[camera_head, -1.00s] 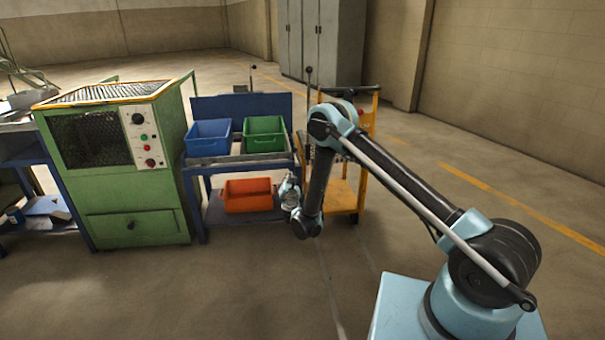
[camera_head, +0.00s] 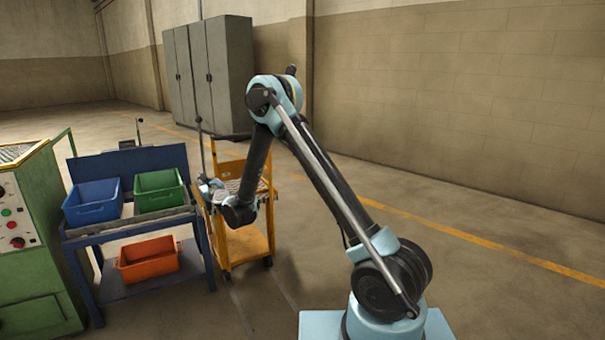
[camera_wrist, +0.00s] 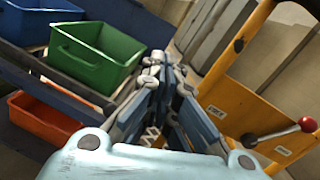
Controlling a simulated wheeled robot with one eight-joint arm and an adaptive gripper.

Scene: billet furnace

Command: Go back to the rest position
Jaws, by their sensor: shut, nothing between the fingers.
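My gripper (camera_head: 208,186) hangs at the end of my bent arm in the head view, in front of the gap between the blue bench and the yellow trolley. In the wrist view my gripper (camera_wrist: 160,68) points away from the camera, its fingers together and empty. The green bin (camera_wrist: 95,55) lies to its left and the yellow trolley (camera_wrist: 235,110) to its right. I cannot tell from the pictures how far the fingers are from either.
The blue bench (camera_head: 150,222) bears a blue bin (camera_head: 92,203) and a green bin (camera_head: 160,190), with an orange bin (camera_head: 148,260) on its lower shelf. The green furnace (camera_head: 35,255) stands left. Grey cabinets (camera_head: 210,70) stand behind. Floor on the right is clear.

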